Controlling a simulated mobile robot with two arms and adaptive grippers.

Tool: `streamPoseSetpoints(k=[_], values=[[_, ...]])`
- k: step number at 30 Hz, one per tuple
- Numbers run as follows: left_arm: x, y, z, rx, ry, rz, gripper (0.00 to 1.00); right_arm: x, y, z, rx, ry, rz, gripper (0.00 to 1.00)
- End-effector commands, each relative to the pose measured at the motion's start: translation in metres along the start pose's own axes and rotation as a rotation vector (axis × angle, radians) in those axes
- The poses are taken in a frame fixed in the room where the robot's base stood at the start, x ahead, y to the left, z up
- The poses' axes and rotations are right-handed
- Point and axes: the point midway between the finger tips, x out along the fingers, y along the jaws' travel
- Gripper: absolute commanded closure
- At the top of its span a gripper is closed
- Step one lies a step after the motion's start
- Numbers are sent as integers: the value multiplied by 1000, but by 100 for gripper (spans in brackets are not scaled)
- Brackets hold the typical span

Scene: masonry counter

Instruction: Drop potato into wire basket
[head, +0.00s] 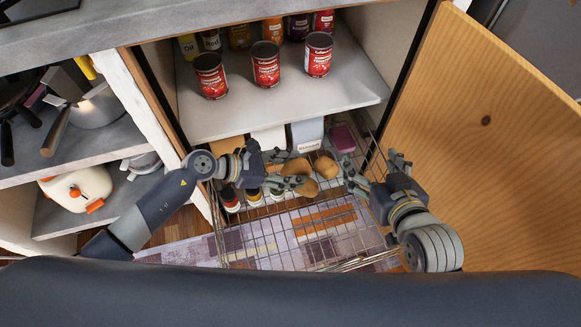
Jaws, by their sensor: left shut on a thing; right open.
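The wire basket (362,261) is pulled out below the cupboard shelf, and the floor shows through its mesh. My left gripper (300,180) reaches over its back part and is shut on a brown potato (308,188), partly hidden by the fingers. Two more potatoes show close by: one (326,166) to the right and one (296,167) behind the fingers. Whether the held potato touches the basket or the others, I cannot tell. My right gripper (371,163) is open and empty over the basket's right side.
Several bottles (230,200) stand at the basket's left. White containers (307,133) and a purplish item (343,138) are at the back. Red cans (265,65) stand on the shelf (290,105) above. The open wooden door (490,150) bounds the right. The basket's front is clear.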

Motion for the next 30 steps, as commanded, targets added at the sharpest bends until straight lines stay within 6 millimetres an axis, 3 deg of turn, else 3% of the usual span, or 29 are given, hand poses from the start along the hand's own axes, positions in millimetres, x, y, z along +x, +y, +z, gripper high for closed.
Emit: streamPoseSetpoints(k=[1,4,17,20,30], values=[[0,0,1,0,-1,0,46,0,0,0,0,0,0,26],[0,0,1,0,-1,0,25,0,0,0,0,-1,0,26],[-5,0,-1,0,1,1,25,0,0,0,0,0,0,26],[-18,1,-1,2,2,3,25,0,0,0,0,0,0,26],[-89,0,-1,1,4,1,25,0,0,0,0,-1,0,26]])
